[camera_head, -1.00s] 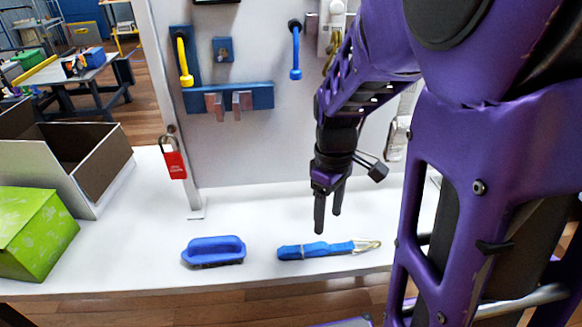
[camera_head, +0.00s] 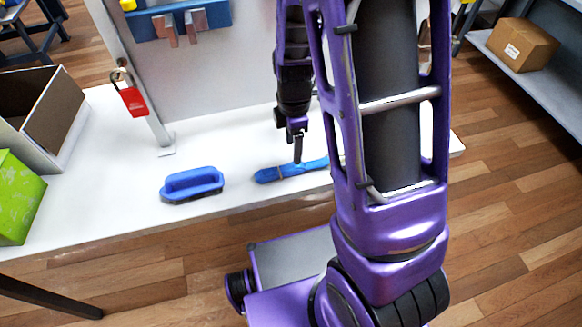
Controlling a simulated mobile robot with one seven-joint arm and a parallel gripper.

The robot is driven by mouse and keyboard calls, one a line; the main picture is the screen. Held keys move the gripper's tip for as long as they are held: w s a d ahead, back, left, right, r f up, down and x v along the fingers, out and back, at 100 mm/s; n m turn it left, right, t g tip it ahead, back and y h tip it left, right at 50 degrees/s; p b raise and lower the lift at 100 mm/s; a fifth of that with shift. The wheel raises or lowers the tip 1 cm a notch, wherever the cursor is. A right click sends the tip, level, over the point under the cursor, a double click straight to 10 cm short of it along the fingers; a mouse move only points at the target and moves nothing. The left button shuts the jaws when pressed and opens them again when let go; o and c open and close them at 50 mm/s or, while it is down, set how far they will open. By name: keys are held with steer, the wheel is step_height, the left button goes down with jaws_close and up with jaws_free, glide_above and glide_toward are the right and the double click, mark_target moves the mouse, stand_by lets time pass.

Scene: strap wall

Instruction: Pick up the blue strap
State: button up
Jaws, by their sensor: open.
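The blue strap (camera_head: 273,174) lies flat near the front edge of the white table. Its right end is hidden behind my purple arm. My gripper (camera_head: 298,160) points down at the strap's middle, with its fingertips right at or just over it. The fingers overlap in this view, so the gap between them is hard to see. I cannot tell whether they touch the strap. My gripper is open and holds nothing that I can see.
A blue brush-like block (camera_head: 192,184) lies left of the strap. A red padlock (camera_head: 133,101) hangs on the upright panel behind. A green box (camera_head: 17,200) and an open cardboard box (camera_head: 50,112) stand at the left.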

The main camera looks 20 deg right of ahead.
mark_target(294, 166)
steer(key=f, duration=0.7)
steer(key=shift+s+f+b, duration=0.25)
steer(key=shift+f+b, duration=0.15)
jaws_close()
